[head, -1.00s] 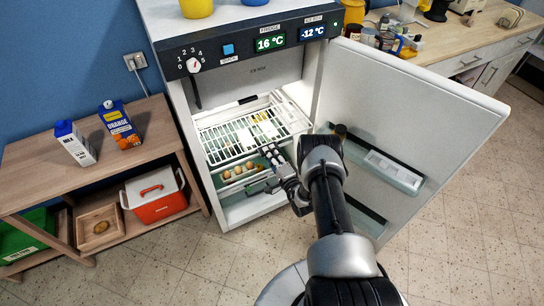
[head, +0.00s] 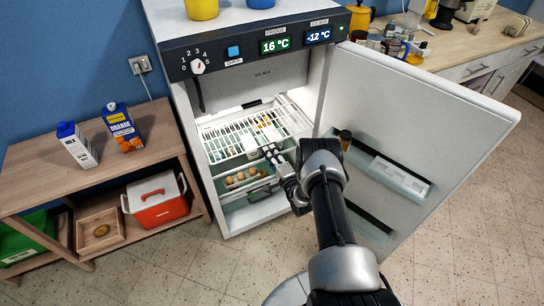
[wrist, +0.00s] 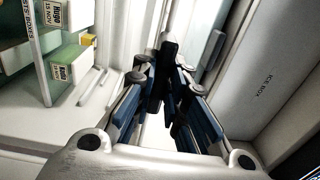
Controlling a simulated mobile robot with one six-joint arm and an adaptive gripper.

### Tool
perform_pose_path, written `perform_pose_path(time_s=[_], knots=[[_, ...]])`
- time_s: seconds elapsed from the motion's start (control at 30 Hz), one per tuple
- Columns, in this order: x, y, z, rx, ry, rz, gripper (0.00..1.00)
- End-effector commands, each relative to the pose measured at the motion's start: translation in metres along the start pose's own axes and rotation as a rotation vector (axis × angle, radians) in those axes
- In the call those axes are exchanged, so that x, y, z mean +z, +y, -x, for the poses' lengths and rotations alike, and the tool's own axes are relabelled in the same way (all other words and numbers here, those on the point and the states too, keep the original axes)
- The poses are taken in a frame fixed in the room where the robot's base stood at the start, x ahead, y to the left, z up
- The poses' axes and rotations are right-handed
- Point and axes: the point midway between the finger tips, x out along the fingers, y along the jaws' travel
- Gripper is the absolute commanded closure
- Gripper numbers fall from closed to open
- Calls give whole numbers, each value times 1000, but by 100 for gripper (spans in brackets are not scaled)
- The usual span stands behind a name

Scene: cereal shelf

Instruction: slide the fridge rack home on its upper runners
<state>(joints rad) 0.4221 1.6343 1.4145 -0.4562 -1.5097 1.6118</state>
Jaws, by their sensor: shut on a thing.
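The white wire fridge rack (head: 228,143) is in the upper part of the open fridge in the head view. Its front edge faces me, and small items show on or through its bars. My gripper (head: 270,151) is at the front edge, right of its middle, and is shut on the rack. In the wrist view my gripper's blue-padded fingers (wrist: 168,70) are close together, and what lies between them is mostly dark and hard to make out. The upper runners are hard to see, so I cannot tell how the rack sits on them.
Eggs (head: 241,178) sit below the rack. Labelled boxes (wrist: 65,66) show at left in the wrist view. A side table (head: 30,185) with cartons stands left of the fridge.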

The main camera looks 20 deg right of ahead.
Motion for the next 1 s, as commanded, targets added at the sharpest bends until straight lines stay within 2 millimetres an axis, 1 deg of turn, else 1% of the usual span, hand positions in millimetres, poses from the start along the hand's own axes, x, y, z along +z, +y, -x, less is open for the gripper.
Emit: perform_pose_path(time_s=[1.0], knots=[[0, 0, -33, -4, 0, 1, 100]])
